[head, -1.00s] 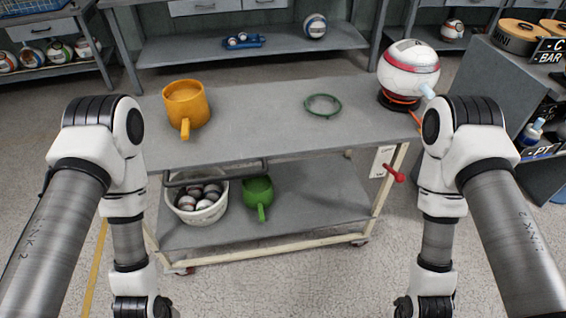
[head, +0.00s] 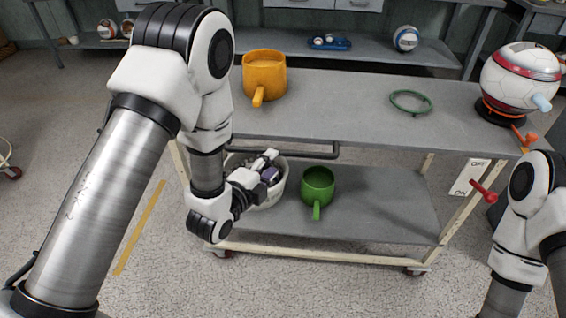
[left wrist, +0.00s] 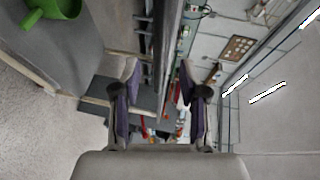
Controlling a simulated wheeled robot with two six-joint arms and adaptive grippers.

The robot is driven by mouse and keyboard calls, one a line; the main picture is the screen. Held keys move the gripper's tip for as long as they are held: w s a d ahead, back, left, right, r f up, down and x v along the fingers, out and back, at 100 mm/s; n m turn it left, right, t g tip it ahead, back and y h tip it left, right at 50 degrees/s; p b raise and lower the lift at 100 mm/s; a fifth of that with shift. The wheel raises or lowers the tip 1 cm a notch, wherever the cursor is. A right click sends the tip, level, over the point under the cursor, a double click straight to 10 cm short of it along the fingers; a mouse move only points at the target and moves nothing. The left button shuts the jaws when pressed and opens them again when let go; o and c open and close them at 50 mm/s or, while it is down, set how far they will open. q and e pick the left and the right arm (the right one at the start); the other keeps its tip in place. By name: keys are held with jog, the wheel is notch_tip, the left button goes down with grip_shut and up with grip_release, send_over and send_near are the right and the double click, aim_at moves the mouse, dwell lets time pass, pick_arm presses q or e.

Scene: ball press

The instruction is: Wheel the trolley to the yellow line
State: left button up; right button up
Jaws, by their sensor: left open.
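The trolley (head: 335,112) has a grey top, a lower shelf and a cream frame on casters. A dark handle bar (head: 318,151) runs along its near side, under the top's edge. The yellow line (head: 140,228) is on the floor, left of the trolley. My left gripper (head: 272,163) is open just below the bar, in front of the white bowl (head: 270,197). In the left wrist view its spread fingers (left wrist: 160,95) have a long dark edge between them in the picture. I cannot tell whether it touches the bar. My right gripper is out of view.
An orange mug (head: 264,78), a green ring (head: 410,102) and a red-white ball-shaped device (head: 520,75) stand on top. A green mug (head: 318,186) is on the shelf. A red lever (head: 484,191) is by an OFF/ON plate (head: 468,178). Floor at left is mostly clear.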

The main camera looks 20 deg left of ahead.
aim_at(281, 155)
pick_arm(q)
jog(key=x, duration=0.6)
jog(key=shift+w+d+f, duration=0.1)
jog(key=shift+w, duration=0.25)
grip_shut()
